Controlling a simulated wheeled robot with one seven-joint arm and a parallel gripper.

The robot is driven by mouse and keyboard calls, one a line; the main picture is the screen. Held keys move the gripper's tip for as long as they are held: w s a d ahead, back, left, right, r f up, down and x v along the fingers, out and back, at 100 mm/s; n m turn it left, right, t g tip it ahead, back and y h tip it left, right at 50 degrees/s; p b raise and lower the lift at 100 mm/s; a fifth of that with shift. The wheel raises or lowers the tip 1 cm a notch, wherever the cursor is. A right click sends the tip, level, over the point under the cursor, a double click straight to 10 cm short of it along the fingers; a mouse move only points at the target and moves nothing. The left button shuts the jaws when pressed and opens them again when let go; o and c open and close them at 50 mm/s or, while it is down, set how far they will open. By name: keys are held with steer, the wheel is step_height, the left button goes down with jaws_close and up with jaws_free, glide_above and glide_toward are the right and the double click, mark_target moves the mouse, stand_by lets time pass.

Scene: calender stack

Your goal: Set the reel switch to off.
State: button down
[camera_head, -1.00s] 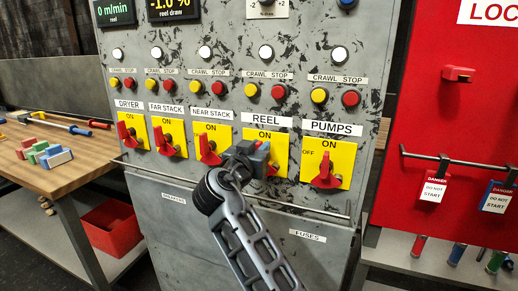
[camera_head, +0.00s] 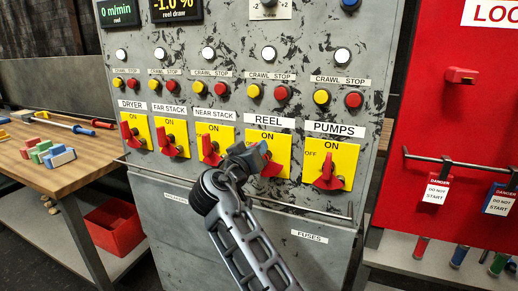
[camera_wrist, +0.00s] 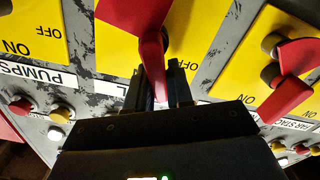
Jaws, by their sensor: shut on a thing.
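The reel switch is a red handle (camera_wrist: 152,58) on a yellow plate (camera_head: 282,145) under the REEL label (camera_head: 269,121). My gripper (camera_head: 258,152) is at this plate, over its left part, and covers much of the handle in the head view. Red of the switch (camera_head: 272,169) shows just below and right of the jaws. In the wrist view my gripper (camera_wrist: 167,84) has its two fingers shut on the handle's end. The plate's ON mark shows above the jaws in the head view; its OFF mark is hidden there. The handle's exact angle is hard to tell.
The near stack switch (camera_head: 210,148) is close on the left and the pumps switch (camera_head: 327,171) on the right. Crawl and stop buttons (camera_head: 281,94) sit above. A rail (camera_head: 300,211) runs below the switches. A red lockout board (camera_head: 440,110) stands at the right.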

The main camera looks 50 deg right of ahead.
steer(key=shift+w+a+f+n+p, duration=0.15)
steer(key=shift+w+f+n+p, duration=0.5)
steer(key=shift+n, duration=1.5)
steer(key=shift+a+f+n+p, duration=0.1)
steer(key=shift+f+n+p, duration=0.25)
steer(key=shift+n+p, duration=1.25)
steer(key=shift+w+a+f+n+p, duration=0.15)
steer(key=shift+w+f+n+p, duration=0.3)
steer(key=shift+n, duration=2.2)
steer(key=shift+s+f, duration=0.1)
steer(key=shift+s, duration=0.05)
steer(key=c, duration=1.1)
jaws_free()
steer(key=b+v, duration=0.1)
steer(key=v, duration=0.7)
steer(key=shift+b, duration=0.35)
